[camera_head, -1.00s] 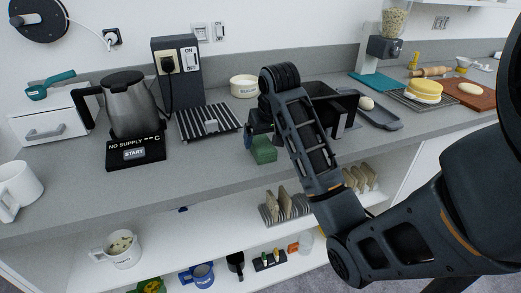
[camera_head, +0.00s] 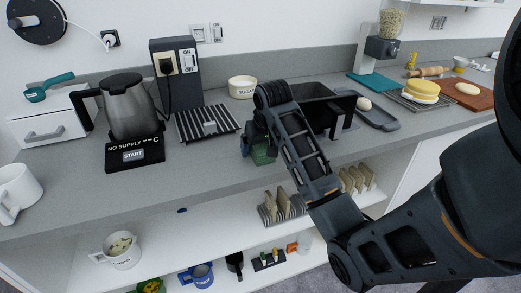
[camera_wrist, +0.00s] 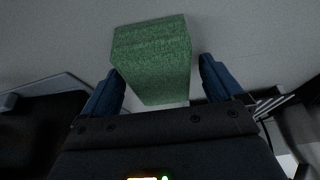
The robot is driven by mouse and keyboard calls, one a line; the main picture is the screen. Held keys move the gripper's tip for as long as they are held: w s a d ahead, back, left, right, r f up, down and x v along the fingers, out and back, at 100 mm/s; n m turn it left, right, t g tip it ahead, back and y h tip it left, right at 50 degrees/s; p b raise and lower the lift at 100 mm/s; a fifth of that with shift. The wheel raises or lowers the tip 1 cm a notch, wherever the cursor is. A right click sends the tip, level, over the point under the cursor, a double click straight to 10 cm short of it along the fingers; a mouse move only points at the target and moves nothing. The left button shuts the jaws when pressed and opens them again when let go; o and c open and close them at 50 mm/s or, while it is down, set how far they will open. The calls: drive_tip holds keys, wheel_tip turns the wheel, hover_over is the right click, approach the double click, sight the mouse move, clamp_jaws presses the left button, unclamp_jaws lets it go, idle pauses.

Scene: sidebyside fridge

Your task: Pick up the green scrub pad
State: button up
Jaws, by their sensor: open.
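The green scrub pad (camera_wrist: 154,62) is a rough green block on the grey counter. In the wrist view it lies between the two blue fingers of my gripper (camera_wrist: 160,88), with a gap visible on the right side. The left finger is very close to the pad; I cannot tell whether it touches. In the head view the pad (camera_head: 262,154) is partly hidden behind my gripper (camera_head: 257,148), which is low over the counter. My gripper is open.
A black bin (camera_head: 318,110) stands just right of my gripper. A striped drying rack (camera_head: 207,123) and a sugar bowl (camera_head: 242,87) are to the left and behind. A kettle (camera_head: 128,108) stands farther left. The counter's front edge is close to the pad.

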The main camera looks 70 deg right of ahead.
drive_tip(key=shift+f, duration=0.1)
drive_tip(key=shift+c, duration=0.4)
drive_tip(key=c, duration=1)
drive_tip(key=shift+c, duration=0.2)
drive_tip(key=shift+r+b, duration=0.3)
wheel_tip(320, 180, up, 9)
drive_tip(key=shift+f+p, duration=0.15)
drive_tip(key=shift+p, duration=0.35)
drive_tip(key=shift+r+p, duration=0.6)
drive_tip(key=shift+r, duration=0.1)
